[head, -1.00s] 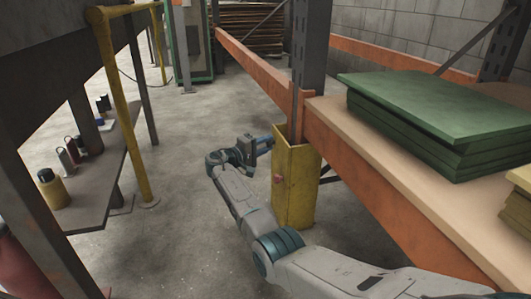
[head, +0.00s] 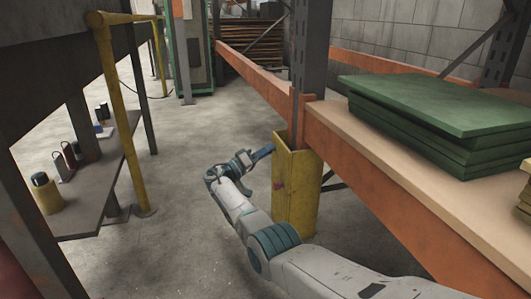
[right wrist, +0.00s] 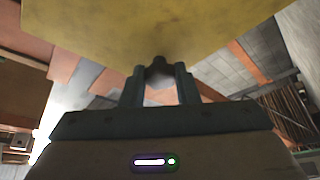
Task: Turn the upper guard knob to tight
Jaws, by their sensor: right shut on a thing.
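The yellow post guard (head: 297,195) stands upright around the foot of the dark rack post. My right gripper (head: 265,151) reaches its left side near the top. In the right wrist view, my right gripper's two fingers (right wrist: 160,75) sit on either side of a small dark knob (right wrist: 159,66), shut on it against the yellow guard face (right wrist: 150,25). The knob is mostly hidden by the fingers, and its turn angle cannot be told. In the head view the knob is too small to make out. My left gripper is not in view.
An orange rack beam (head: 375,185) and shelf with green boards (head: 440,115) are at the right.

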